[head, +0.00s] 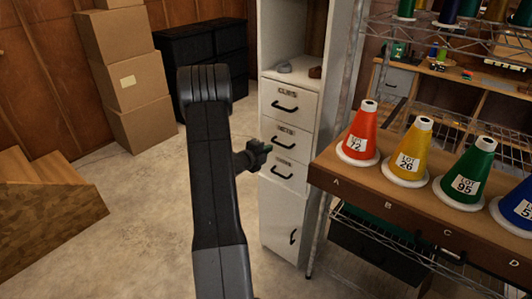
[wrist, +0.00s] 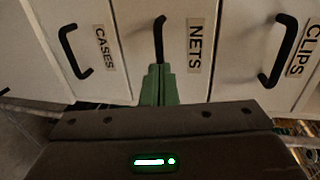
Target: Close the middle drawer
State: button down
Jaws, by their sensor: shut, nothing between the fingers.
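The middle drawer (head: 297,139), labelled NETS, is in a white cabinet between the CLIPS drawer (head: 297,95) and the CASES drawer (head: 298,168). Its dark handle (wrist: 159,38) and label also show in the wrist view. The drawer looks about level with its neighbours; I cannot tell whether a small gap remains. My gripper (head: 268,148) is at the left part of the middle drawer's front. In the wrist view, its green fingertips (wrist: 158,68) are shut together and empty, just by the handle's end. I cannot tell whether they touch the drawer.
A bench (head: 410,205) with coloured cones stands close to the right of the cabinet. A white door (head: 281,218) is below the drawers. Cardboard boxes (head: 126,80) and a black cabinet (head: 203,50) stand behind to the left.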

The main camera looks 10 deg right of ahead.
jog(key=b+v, duration=0.1)
jog(key=v, duration=0.8)
jog(key=shift+a+b, duration=0.2)
jog(key=shift+b, duration=0.2)
jog(key=shift+d, duration=0.1)
